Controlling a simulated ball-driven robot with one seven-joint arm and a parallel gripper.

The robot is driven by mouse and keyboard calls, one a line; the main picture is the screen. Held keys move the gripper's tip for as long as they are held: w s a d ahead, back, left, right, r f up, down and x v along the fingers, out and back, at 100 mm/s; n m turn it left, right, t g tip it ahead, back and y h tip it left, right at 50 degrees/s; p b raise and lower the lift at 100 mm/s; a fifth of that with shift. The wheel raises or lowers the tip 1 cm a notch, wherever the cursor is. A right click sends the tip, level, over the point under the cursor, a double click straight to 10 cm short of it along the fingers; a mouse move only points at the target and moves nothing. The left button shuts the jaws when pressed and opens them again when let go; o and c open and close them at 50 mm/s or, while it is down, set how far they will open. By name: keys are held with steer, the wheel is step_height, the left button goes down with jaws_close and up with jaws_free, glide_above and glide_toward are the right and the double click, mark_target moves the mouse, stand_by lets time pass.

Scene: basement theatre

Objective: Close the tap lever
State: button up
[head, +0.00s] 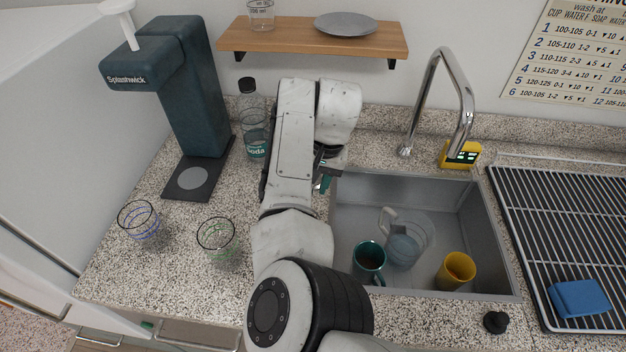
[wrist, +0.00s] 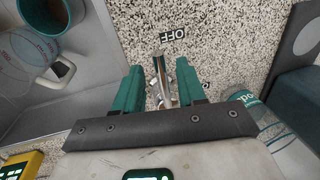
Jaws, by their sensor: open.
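The tap lever (wrist: 160,85) shows in the wrist view as a slim chrome bar between the teal fingers of my gripper (wrist: 158,72). The fingers stand open on either side of it; I cannot tell whether either touches it. An OFF label (wrist: 174,33) is on the speckled counter just beyond the fingertips. In the head view my gripper (head: 326,180) is at the left edge of the sink, mostly behind my arm, which hides the lever there. The chrome tap spout (head: 465,105) arches up at the back of the sink.
The sink (head: 345,235) holds a teal mug (head: 369,256), a clear jug (head: 412,245) and a yellow cup (head: 456,270). A soda bottle (head: 253,125) stands left of my arm. A yellow box (head: 460,155) sits behind the sink. Two glasses stand on the counter at front left.

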step_height(320, 180, up, 10)
steer(key=d+b, duration=0.1)
steer(key=d, duration=0.1)
steer(key=shift+r+b, duration=0.2)
steer(key=shift+b, duration=0.1)
stand_by(0.4)
